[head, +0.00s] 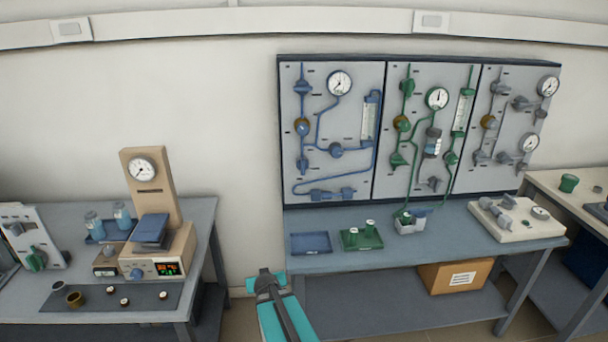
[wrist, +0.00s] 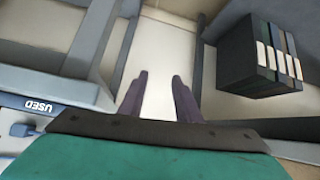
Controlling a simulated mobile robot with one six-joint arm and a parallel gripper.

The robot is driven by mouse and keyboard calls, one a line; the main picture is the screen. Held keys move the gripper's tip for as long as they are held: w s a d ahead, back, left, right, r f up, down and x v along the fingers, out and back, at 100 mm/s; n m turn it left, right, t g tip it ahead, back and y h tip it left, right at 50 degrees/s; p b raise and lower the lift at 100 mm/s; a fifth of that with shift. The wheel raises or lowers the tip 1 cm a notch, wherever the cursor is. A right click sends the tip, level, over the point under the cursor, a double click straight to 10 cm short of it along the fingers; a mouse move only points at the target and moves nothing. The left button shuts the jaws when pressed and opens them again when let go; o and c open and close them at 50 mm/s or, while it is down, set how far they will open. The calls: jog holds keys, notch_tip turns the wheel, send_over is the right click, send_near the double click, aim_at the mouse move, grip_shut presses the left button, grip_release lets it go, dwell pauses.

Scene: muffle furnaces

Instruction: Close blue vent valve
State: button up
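The left wall panel (head: 350,180) carries blue piping with several blue valves: an upper one (head: 302,88), a lower left one (head: 303,164), a middle one (head: 336,149) and a pair at the bottom (head: 332,195). Labels are too small to read, so I cannot tell which is the vent valve or how its handle is set. My gripper (head: 265,273) is low in front of the bench, below and left of the panel, and far from the valves. In the wrist view my gripper (wrist: 160,75) has its two dark fingers apart, with nothing between them.
A blue-grey bench (head: 440,238) stands under the panels, holding a blue tray (head: 311,243), a green tray (head: 362,240) and a pale board (head: 517,222). A cardboard box (head: 455,276) sits on its lower shelf. A second bench (head: 200,215) is at left. Floor shows between them.

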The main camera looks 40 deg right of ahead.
jog(key=w+d+r+m+t+h+p, duration=0.1)
jog(key=w+d+r+t+h, duration=0.15)
jog(key=d+r, duration=1)
jog(key=m+t+h+p, duration=0.1)
jog(key=t+h, duration=0.3)
send_near(303, 162)
jog(key=v, duration=0.6)
jog(key=shift+w+r+g, duration=0.15)
jog(key=shift+r+g, duration=0.1)
jog(key=shift+r, duration=0.15)
jog(key=shift+w+d, duration=0.1)
jog(key=shift+w, duration=0.05)
jog(key=shift+p+x, duration=1.3)
jog(key=shift+x, duration=5.5)
jog(key=shift+f, duration=0.1)
grip_shut()
